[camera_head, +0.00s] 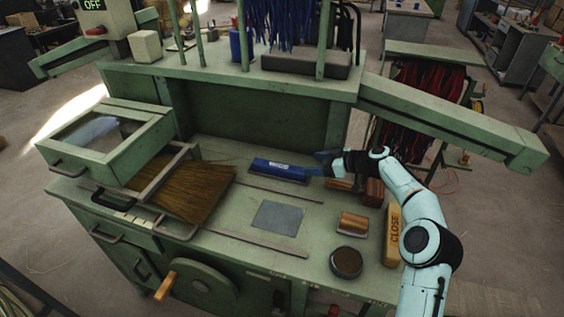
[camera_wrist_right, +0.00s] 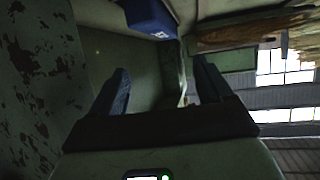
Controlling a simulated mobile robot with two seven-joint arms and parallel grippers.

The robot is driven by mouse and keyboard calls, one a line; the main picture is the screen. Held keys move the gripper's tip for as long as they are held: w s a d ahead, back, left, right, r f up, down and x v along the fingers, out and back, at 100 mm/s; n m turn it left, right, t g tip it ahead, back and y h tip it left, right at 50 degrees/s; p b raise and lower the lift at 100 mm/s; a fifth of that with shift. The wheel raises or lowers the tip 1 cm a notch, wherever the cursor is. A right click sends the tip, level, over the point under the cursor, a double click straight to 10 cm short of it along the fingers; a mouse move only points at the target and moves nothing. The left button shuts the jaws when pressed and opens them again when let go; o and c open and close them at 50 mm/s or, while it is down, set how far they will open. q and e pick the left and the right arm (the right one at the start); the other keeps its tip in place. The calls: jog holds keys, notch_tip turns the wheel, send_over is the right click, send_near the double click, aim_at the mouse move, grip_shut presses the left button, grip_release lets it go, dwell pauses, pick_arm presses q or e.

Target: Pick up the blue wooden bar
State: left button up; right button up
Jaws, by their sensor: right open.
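The blue wooden bar (camera_head: 280,170) lies on the green bench top, in the middle towards the back, with a small white label on its side. In the right wrist view the blue bar (camera_wrist_right: 150,17) shows at the top, beyond the fingertips. My right gripper (camera_head: 316,164) is open at the bar's right end. In its wrist view the two fingers (camera_wrist_right: 160,80) stand apart with nothing between them. Whether a finger touches the bar, I cannot tell. My left gripper is not in view.
Broom bristles (camera_head: 195,192) lie left of the bar. A grey plate (camera_head: 278,217) lies in front. A wood-topped block (camera_head: 352,223), a dark round tin (camera_head: 346,262) and a yellow CLOSE bar (camera_head: 392,235) stand at right. A green back panel (camera_head: 255,122) rises behind.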

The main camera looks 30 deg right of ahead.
jog(key=p, duration=0.3)
send_near(280, 166)
jog(key=shift+w+a+f, duration=0.1)
jog(key=shift+w+a, duration=0.1)
jog(key=shift+w, duration=0.35)
jog(key=shift+w+a+f, duration=0.1)
jog(key=shift+w+a, duration=0.1)
jog(key=shift+w, duration=0.35)
jog(key=shift+w+a+f, duration=0.2)
jog(key=shift+w+f, duration=0.1)
jog(key=shift+w, duration=0.1)
jog(key=p+x, duration=0.2)
jog(key=x, duration=0.2)
jog(key=shift+w+a, duration=0.1)
jog(key=shift+w+a+f, duration=0.1)
jog(key=shift+w+f, duration=0.2)
jog(key=shift+f, duration=0.15)
jog(key=shift+s, duration=0.3)
jog(key=shift+c, duration=0.6)
jog(key=shift+r, duration=0.1)
jog(key=c, duration=0.5)
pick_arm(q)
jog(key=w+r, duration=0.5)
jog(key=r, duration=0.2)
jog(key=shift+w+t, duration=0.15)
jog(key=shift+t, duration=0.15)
pick_arm(e)
jog(key=c, duration=0.7)
